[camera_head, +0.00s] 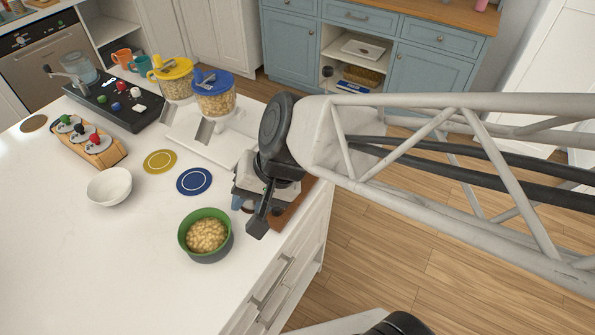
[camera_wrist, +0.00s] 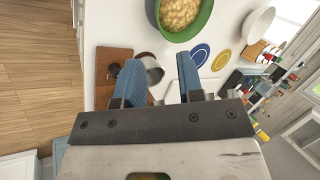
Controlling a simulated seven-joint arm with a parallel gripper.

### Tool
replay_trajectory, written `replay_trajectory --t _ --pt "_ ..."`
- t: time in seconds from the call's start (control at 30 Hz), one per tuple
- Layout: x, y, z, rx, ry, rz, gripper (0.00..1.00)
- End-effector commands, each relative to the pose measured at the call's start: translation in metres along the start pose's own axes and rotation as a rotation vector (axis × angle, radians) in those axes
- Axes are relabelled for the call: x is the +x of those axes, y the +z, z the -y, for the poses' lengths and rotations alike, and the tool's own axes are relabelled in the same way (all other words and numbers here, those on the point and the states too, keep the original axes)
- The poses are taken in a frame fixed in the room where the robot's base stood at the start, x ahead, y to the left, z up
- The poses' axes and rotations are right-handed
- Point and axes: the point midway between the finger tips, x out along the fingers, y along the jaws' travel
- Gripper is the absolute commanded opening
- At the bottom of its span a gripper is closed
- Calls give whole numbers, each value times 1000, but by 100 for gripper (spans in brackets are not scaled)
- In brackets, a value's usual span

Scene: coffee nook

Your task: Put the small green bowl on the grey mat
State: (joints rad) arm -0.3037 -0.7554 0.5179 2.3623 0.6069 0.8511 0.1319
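A green bowl (camera_head: 190,228) with a dark grey lower outside stands upright near the counter's front edge, full of pale cereal. It also shows at the top of the wrist view (camera_wrist: 207,18). My gripper (camera_wrist: 159,62) is open, with its two blue fingers apart. In the head view it is mostly hidden behind my arm, just right of the bowl and apart from it. A metal cup-like thing (camera_wrist: 152,70) shows in the gap between the fingers; I cannot tell how close it is. I cannot make out a grey mat in either view.
A brown board (camera_head: 295,208) lies under my arm at the counter edge. A blue disc (camera_head: 194,181), a yellow disc (camera_head: 160,161) and a white bowl (camera_head: 109,187) stand beyond the green bowl. Two cereal dispensers (camera_head: 214,98) stand behind. The counter's left front is clear.

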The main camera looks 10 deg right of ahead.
Motion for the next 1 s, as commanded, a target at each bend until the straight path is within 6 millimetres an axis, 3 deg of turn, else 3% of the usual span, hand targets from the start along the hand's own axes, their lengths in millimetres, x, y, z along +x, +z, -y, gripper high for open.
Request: replay_trajectory --t 0.17,0.37,0.8,1.0 --pt "-5 -2 -4 -10 14 -9 35" --pt "-28 -11 -21 -55 79 -48 35" --pt "-117 -32 -92 -195 379 -160 35" --pt "-141 -34 -112 -225 471 -179 35"
